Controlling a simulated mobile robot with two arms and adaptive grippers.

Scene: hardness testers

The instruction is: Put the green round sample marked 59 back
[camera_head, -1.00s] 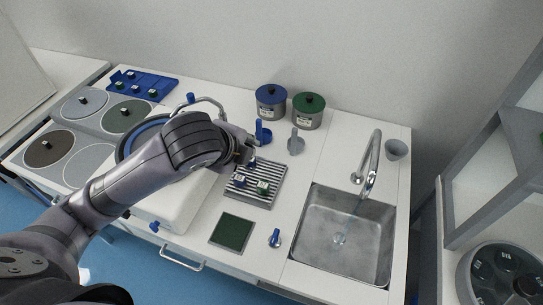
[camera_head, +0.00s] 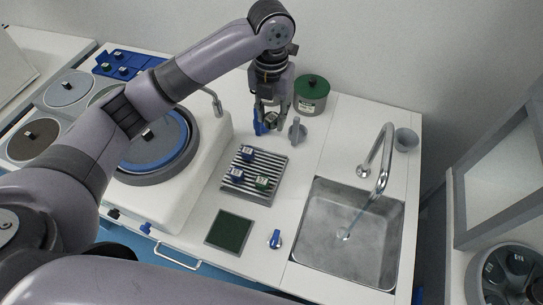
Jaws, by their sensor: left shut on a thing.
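My left gripper (camera_head: 269,126) points down behind the striped rack, beside a blue upright fixture (camera_head: 259,122). It is shut on a small, partly hidden thing with a greenish tint, apparently the green round sample (camera_head: 271,119); its number cannot be read. The striped metal rack (camera_head: 228,188) holds a blue sample (camera_head: 247,153) at the back, another blue sample (camera_head: 236,174) at the front left and a green sample (camera_head: 262,183) at the front right. Their labels are too small to read surely. My right gripper is not in view.
A green canister (camera_head: 311,94) stands right of my gripper, near a grey upright fixture (camera_head: 297,131). A sink with a faucet (camera_head: 386,165) is at right. A dark green pad (camera_head: 229,231) lies in front. The polishing machine (camera_head: 186,197) and a blue tray (camera_head: 133,60) are at left.

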